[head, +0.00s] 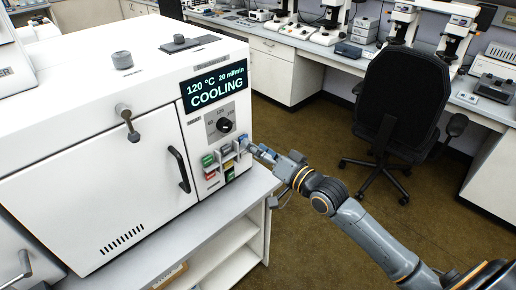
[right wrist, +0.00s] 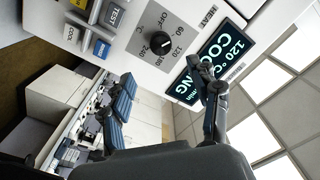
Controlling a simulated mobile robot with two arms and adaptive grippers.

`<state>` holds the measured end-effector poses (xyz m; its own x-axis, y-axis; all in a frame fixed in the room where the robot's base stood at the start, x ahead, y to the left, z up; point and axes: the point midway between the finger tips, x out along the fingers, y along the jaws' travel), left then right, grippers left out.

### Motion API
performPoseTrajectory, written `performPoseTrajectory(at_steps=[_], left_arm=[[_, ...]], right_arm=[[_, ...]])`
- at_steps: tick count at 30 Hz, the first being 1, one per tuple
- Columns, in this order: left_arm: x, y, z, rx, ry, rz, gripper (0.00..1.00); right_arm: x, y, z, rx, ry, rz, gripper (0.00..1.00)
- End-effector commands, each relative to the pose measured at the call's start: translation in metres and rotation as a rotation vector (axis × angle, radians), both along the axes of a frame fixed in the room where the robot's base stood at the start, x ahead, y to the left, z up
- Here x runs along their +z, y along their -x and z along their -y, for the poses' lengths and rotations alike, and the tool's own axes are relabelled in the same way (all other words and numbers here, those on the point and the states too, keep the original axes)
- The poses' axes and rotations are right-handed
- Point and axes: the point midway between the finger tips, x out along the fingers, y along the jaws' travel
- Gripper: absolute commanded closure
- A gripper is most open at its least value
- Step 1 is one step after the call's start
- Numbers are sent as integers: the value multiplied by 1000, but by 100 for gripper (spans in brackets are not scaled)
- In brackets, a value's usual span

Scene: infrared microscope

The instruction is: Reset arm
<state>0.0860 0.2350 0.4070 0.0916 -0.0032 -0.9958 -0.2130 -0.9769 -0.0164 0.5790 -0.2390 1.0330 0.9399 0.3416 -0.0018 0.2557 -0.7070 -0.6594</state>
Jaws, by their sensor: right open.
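The white machine (head: 120,130) has a display (head: 213,87) reading "120 °C 20 ml/min COOLING". Below it is a black knob (head: 224,125) on a grey dial plate, then a cluster of coloured buttons, one green (head: 207,160). My right gripper (head: 262,152) is at the right edge of these buttons; whether it touches is unclear. In the right wrist view the gripper (right wrist: 166,95) is open, fingers apart with nothing between them. That view shows the knob (right wrist: 160,42), the TEST button (right wrist: 114,15) and the COOL button (right wrist: 71,33). My left gripper is not in view.
The machine stands on a white shelf bench (head: 235,215). A black office chair (head: 400,105) stands on the brown floor to the right. Benches with microscopes (head: 400,22) and instruments line the back. Open floor (head: 310,150) lies between the machine and the chair.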

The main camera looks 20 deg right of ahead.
Motion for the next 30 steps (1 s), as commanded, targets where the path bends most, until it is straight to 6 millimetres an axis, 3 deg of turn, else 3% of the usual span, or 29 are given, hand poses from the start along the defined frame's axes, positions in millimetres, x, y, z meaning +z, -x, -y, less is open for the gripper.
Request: performPoseTrajectory(at_steps=[11, 14, 17, 23, 26, 30], left_arm=[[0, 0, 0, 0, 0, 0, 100], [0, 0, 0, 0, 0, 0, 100], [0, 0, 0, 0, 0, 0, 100], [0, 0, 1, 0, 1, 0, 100], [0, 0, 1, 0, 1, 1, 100], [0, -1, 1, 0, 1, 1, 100]], right_arm=[[-1, 0, 0, -1, 1, -2, 38], [-15, -3, 5, -16, 14, -21, 38], [-56, -7, 17, -55, 58, -77, 38], [-198, 8, 48, -141, 228, -280, 38], [-270, 33, 58, -156, 323, -391, 38], [-365, 84, 64, -143, 455, -549, 38]])
